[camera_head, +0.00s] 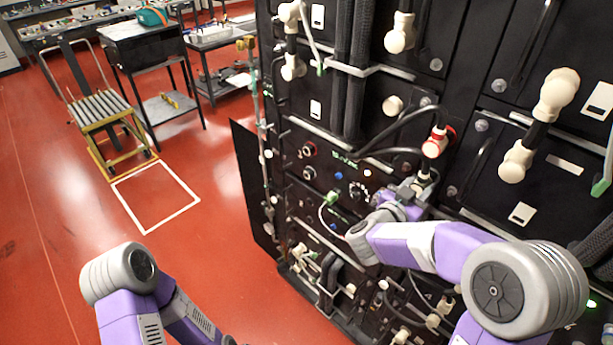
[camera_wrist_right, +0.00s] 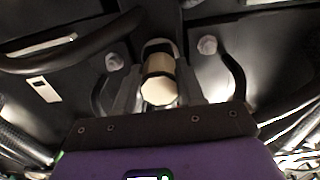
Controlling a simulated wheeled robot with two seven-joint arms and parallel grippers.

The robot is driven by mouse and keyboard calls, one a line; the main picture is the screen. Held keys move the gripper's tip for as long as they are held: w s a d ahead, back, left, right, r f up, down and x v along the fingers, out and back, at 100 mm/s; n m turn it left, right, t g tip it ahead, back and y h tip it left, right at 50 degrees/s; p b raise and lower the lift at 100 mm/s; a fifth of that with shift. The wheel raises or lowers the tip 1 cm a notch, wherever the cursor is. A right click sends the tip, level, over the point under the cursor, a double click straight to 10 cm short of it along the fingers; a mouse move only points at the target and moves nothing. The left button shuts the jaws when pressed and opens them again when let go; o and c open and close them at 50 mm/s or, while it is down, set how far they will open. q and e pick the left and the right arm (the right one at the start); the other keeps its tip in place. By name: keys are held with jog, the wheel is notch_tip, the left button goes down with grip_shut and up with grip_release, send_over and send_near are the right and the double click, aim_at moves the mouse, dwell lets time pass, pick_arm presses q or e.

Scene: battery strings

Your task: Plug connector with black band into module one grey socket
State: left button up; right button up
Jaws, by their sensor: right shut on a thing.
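My right gripper (camera_head: 424,180) is at the front of the black battery rack (camera_head: 388,65), just below a cream connector with a red ring (camera_head: 435,143). In the right wrist view the gripper (camera_wrist_right: 157,92) is shut on a cream connector with a black band (camera_wrist_right: 158,88), which points up toward the rack face. In the head view the held connector is mostly hidden by the gripper. I cannot tell which socket is module one's grey socket, or whether the connector touches any socket. My left arm shows at the bottom left; its gripper is out of view.
A black cable (camera_head: 398,128) runs from the red-ringed connector across the rack. Other cream connectors (camera_head: 557,92), handles and cables stick out nearby. A yellow cart (camera_head: 103,105) and a black table (camera_head: 145,45) stand at the back left. The red floor between is clear.

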jog(key=shift+s+a, duration=0.15)
jog(key=shift+a, duration=0.05)
jog(key=shift+s+a, duration=0.4)
jog(key=shift+a, duration=0.05)
jog(key=shift+s+a, duration=0.35)
jog(key=shift+a, duration=0.05)
jog(key=shift+s+a, duration=0.3)
jog(key=shift+a, duration=0.05)
dwell(0.7)
jog(key=shift+v, duration=2.5)
